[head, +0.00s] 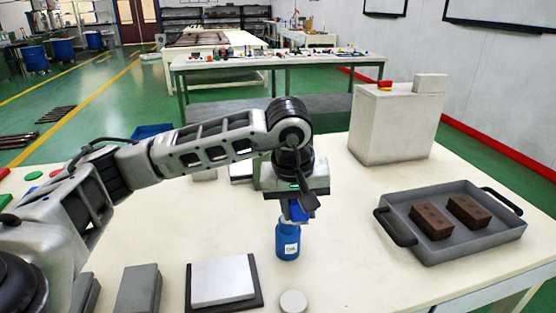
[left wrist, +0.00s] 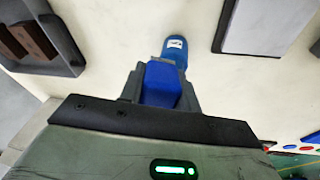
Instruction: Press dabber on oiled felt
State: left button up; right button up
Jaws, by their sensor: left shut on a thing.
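My left gripper (head: 297,209) is shut on a blue block-like piece (left wrist: 162,82), which I take to be the dabber; its lower end is hard to make out. In the head view it is held upright just above and behind a blue bottle (head: 288,243) with a white label, standing on the table. Whether the two touch I cannot tell. The bottle also shows beyond the fingers in the left wrist view (left wrist: 175,46). A white pad (head: 223,279) on a dark plate, possibly the felt, lies at the front, left of the bottle. My right gripper is not in view.
A grey tray (head: 485,246) with two brown blocks stands at the right. A pale box (head: 392,130) with a red button stands behind it. Grey blocks (head: 139,287) lie at front left, and a small white disc (head: 293,301) at the front edge. Table between bottle and tray is clear.

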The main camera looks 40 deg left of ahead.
pick_arm(q)
jog(key=a+r+n, duration=0.1)
jog(key=w+a+n, duration=0.1)
jog(key=a+r+n+t+y, duration=0.1)
jog(key=shift+w+a+r, duration=0.35)
jog(key=shift+w+a, duration=0.05)
notch_tip(320, 180, down, 4)
jog(key=b, duration=0.2)
jog(key=shift+b, duration=0.3)
jog(key=shift+f, duration=0.25)
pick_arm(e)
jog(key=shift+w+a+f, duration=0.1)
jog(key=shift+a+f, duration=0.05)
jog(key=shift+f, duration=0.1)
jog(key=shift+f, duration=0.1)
pick_arm(q)
jog(key=shift+f+b, duration=0.5)
jog(key=shift+b, duration=0.05)
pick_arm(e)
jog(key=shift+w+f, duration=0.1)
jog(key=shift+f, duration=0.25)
